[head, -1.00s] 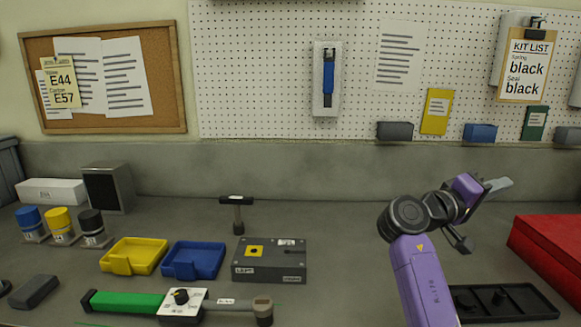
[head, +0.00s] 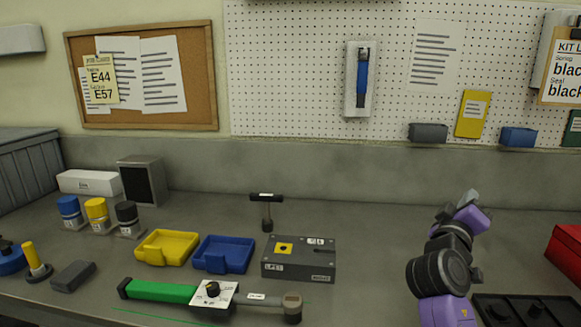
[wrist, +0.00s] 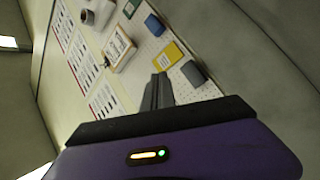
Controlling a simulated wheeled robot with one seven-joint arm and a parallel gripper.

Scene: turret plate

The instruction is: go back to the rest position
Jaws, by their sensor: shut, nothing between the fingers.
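My gripper (head: 470,198) is at the right of the head view, at the end of my purple arm, raised above the bench and clear of everything on it. In the wrist view my gripper's fingers (wrist: 159,85) are together, with nothing held. They point towards the pegboard wall (wrist: 155,45), which appears tilted. In the head view the fingertips are small and partly hidden by the purple wrist.
The bench holds a yellow tray (head: 166,246), a blue tray (head: 223,254), a grey box (head: 298,259) and a green-handled tool (head: 165,291). A black tray (head: 528,311) and a red box (head: 566,249) stand near my arm.

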